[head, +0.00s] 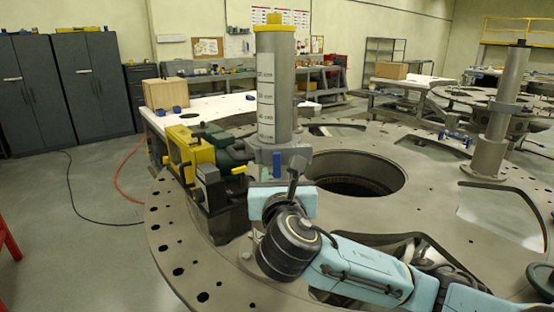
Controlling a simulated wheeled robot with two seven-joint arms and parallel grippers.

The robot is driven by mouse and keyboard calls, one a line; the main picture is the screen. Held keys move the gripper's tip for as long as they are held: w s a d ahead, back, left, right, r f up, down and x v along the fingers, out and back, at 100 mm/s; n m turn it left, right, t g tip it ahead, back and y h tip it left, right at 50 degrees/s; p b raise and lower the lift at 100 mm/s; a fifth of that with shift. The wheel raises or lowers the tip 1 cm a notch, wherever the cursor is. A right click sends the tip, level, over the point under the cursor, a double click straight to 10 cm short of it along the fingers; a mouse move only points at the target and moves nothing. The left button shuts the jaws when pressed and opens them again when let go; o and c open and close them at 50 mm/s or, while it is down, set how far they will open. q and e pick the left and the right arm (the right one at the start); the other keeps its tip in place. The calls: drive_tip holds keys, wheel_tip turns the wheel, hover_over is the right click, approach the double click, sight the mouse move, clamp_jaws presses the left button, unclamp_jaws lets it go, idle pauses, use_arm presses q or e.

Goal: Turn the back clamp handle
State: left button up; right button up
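A round grey turret plate (400,215) with holes fills the middle. A yellow and dark clamp machine (190,148) stands on its left edge, with a small yellow lever (239,169) on its front right. A blue upright part (277,164) stands at the foot of the grey column (276,90). I cannot tell which of these is the back clamp handle. My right gripper (294,178) is in front of the column foot, close to the blue part. Its fingers are small and partly hidden by my wrist, so its opening is unclear. My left gripper is out of view.
A large round opening (355,173) lies right of the column. A second column (500,110) stands on the plate at right. A white table (215,107) with a cardboard box (165,93) is behind.

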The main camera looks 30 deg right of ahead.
sight(277, 160)
drive_tip(key=x, duration=0.9)
clamp_jaws()
